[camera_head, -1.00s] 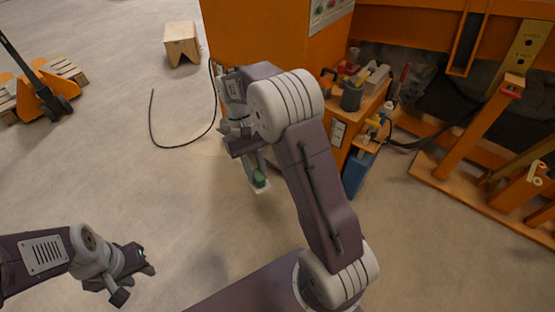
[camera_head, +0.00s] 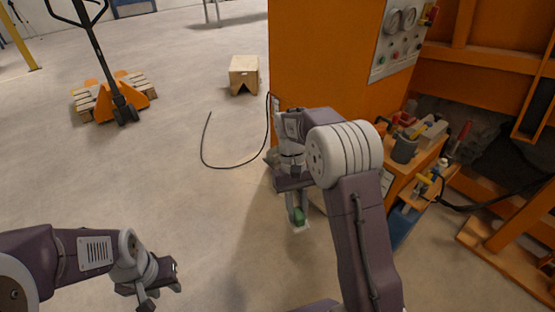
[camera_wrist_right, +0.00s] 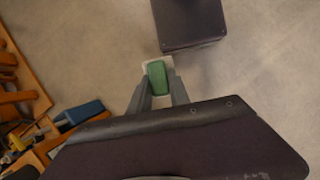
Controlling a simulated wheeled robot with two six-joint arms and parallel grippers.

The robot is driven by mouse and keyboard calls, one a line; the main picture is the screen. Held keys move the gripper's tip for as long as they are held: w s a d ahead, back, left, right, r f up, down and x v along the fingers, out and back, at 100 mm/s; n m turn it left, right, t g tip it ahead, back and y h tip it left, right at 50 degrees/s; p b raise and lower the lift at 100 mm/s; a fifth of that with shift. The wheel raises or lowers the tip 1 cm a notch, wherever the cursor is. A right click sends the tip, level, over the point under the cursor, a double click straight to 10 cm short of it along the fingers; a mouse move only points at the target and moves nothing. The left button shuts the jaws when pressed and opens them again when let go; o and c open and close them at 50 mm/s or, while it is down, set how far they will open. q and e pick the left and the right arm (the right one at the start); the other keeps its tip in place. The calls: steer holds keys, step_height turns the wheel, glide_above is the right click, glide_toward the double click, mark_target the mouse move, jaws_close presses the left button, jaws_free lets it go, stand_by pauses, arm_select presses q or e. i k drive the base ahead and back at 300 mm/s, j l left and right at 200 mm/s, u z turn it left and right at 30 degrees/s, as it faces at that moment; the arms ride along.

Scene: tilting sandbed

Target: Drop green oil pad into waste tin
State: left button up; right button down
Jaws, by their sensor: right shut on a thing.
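The green oil pad (camera_head: 299,215) is held between the fingers of my right gripper (camera_head: 297,208), above the floor in the head view. In the right wrist view the green pad (camera_wrist_right: 158,78) sits between the fingertips of the right gripper (camera_wrist_right: 158,88), with a pale piece around its far end. My left gripper (camera_head: 164,284) is at the lower left of the head view, away from the pad, and its fingers look apart with nothing between them. I cannot make out a waste tin for certain in either view.
An orange cabinet (camera_head: 325,60) with a control panel stands behind my right arm. A cart (camera_head: 405,170) with a grey mug (camera_head: 404,148) and tools is to its right.

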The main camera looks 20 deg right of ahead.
mark_target(275, 155)
steer(key=i+z, duration=0.1)
steer(key=i, duration=0.4)
steer(key=i+j+z, duration=0.1)
steer(key=i, duration=0.4)
steer(key=i+j+z, duration=0.15)
steer(key=i, duration=0.4)
steer(key=i+j+z, duration=0.1)
steer(key=i, duration=0.4)
steer(key=i+j+z, duration=0.1)
steer(key=i+j, duration=0.15)
steer(key=i, duration=0.25)
steer(key=i+j, duration=0.1)
steer(key=i, duration=0.6)
steer(key=l+z, duration=0.05)
